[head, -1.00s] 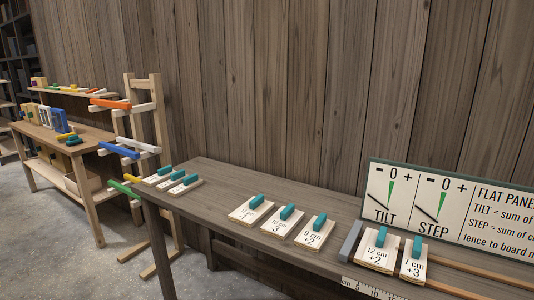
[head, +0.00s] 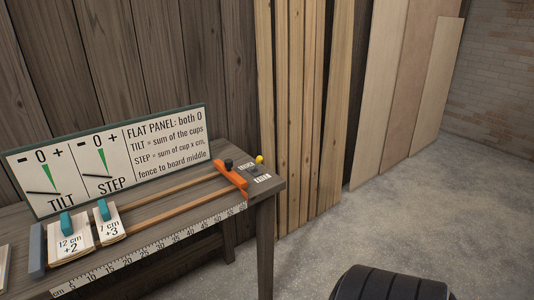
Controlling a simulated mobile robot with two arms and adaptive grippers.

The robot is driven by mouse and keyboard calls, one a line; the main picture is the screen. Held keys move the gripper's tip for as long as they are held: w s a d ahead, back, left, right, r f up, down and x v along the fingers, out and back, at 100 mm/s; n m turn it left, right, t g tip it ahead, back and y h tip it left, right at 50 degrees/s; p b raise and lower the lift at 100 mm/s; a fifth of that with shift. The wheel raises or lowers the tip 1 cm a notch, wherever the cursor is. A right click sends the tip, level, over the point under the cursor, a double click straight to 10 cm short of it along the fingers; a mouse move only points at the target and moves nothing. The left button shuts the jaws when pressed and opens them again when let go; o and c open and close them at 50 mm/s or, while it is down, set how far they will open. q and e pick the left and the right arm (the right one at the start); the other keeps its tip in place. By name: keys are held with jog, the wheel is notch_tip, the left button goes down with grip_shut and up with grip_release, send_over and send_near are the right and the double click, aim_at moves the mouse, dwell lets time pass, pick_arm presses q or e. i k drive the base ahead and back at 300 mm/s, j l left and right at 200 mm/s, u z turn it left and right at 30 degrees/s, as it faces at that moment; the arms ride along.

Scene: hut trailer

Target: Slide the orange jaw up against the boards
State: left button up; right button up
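The orange jaw (head: 231,176) sits at the right end of two wooden rails (head: 165,213) on the workbench, near the far end of the ruler (head: 150,253). Two boards (head: 75,243) with teal handles, marked "12 cm +2" and "7 cm +3", lie side by side at the left end of the rails. The second board (head: 110,228) is the nearer to the jaw, with a wide gap of bare rail between. A grey fence (head: 37,248) stands left of the boards. Neither gripper shows in the head view.
A sign (head: 110,155) with TILT and STEP dials stands behind the rails. Tall planks (head: 300,100) lean on the wall at right. The concrete floor (head: 400,215) right of the bench is mostly clear.

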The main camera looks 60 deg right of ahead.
aim_at(229, 169)
jog(key=z, duration=1.5)
